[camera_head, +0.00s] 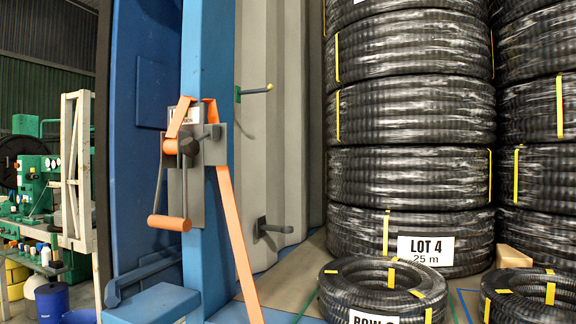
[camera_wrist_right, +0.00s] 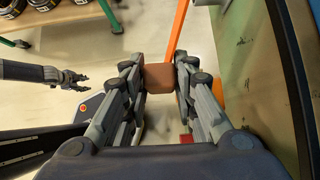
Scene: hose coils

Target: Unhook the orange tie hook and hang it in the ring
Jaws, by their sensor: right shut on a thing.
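The orange strap (camera_head: 232,235) runs from a grey winch (camera_head: 196,150) on a blue post down past the bottom edge of the head view. In the right wrist view, an orange strap (camera_wrist_right: 180,30) passes behind my right gripper (camera_wrist_right: 172,78). That gripper is shut on a brown-orange block (camera_wrist_right: 157,77); I cannot tell whether this is the tie hook. My left gripper (camera_wrist_right: 78,80) is at the left of the wrist view, open and empty, apart from the block. Neither gripper shows in the head view. I cannot make out the ring.
A crank with an orange grip (camera_head: 169,222) hangs from the winch. Black hose coils (camera_head: 410,180) are stacked at right; another coil (camera_head: 382,290) lies in front.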

